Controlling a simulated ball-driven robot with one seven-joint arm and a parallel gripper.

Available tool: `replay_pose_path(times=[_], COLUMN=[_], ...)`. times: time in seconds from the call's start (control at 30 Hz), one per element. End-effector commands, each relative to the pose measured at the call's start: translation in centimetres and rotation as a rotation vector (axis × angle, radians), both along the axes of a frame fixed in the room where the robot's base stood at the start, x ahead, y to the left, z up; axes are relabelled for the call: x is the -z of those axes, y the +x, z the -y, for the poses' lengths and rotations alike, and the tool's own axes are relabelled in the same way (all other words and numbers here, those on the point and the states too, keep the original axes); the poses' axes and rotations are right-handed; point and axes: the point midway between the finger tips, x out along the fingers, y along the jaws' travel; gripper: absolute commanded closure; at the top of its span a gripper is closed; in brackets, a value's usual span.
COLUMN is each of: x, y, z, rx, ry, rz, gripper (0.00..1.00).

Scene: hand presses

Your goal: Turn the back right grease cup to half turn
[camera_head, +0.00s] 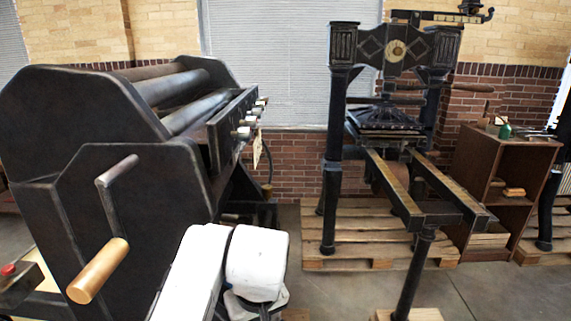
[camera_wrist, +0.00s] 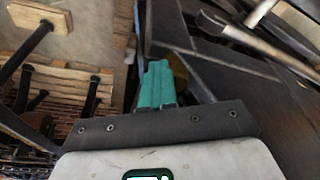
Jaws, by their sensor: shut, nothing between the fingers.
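A row of several small grease cups with pale ends sticks out from the right side of the black roller press (camera_head: 105,185) in the head view. The far cup (camera_head: 262,101) is at the back end of the row, and a nearer cup (camera_head: 242,133) is at the front. I cannot tell for certain which one is the back right cup. My gripper (camera_wrist: 158,66) shows in the wrist view with its teal fingers shut together and empty. A dull brass-coloured piece (camera_wrist: 178,70) shows just behind the fingertips; I cannot tell whether they touch it. The head view does not show my gripper.
The crank handle (camera_head: 98,270) of the roller press sticks out at the front left. A tall hand press (camera_head: 333,150) stands on a pallet (camera_head: 335,262) to the right. A brown shelf (camera_head: 500,195) is at the far right. Some floor between the presses is open.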

Motion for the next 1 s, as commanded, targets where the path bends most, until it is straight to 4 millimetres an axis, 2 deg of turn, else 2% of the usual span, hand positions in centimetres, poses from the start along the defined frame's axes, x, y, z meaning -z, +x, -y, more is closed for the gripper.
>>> replay_pose_path(times=[0.03,1.0], x=[1.0,0.7], y=[-0.5,-1.3], z=[-0.2,-1.5], rx=[-0.01,-0.01], ry=[-0.001,-0.002], rz=[-0.022,-0.018], gripper=[1.0,1.0])
